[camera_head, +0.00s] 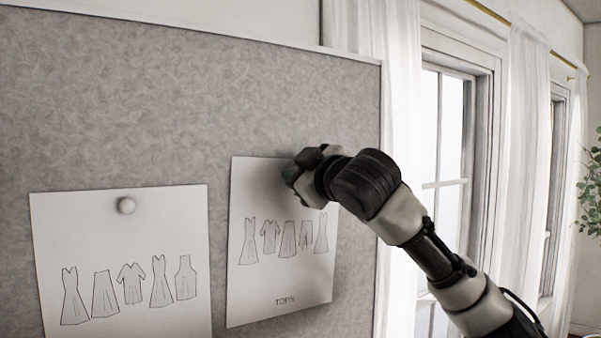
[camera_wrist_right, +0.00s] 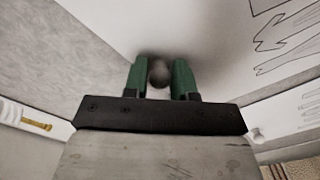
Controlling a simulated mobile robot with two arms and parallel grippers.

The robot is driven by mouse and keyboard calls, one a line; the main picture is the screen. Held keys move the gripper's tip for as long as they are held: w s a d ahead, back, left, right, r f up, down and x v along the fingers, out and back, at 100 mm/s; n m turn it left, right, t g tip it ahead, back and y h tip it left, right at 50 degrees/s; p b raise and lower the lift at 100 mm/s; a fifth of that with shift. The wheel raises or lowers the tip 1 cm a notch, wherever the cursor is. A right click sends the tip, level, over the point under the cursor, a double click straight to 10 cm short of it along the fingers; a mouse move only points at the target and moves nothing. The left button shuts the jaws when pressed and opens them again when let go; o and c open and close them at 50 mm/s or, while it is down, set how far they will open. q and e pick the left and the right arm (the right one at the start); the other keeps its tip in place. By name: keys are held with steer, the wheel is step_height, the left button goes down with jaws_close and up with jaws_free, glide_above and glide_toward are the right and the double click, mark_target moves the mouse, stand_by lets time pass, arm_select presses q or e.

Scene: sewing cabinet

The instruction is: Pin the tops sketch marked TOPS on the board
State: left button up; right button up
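The tops sketch (camera_head: 285,285) is a white sheet with several drawn garments and lettering that looks like TOPS near its bottom edge. It lies against the right part of the grey board (camera_head: 190,100), slightly tilted in view. My right gripper (camera_head: 291,174) is at the sheet's upper edge and covers its top right corner. In the right wrist view, its green fingers (camera_wrist_right: 160,78) stand on either side of a round grey pin head (camera_wrist_right: 159,74) and appear to touch it. The pin is at the sheet's surface; its tip is hidden. My left gripper is not in view.
A second sketch (camera_head: 125,235) hangs on the board to the left, held by a round pin (camera_head: 127,205). The board's right edge (camera_head: 379,130) is close to my right arm. White curtains (camera_head: 400,80), windows and a plant (camera_head: 592,190) are at the right.

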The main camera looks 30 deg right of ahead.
steer(key=o, duration=0.4)
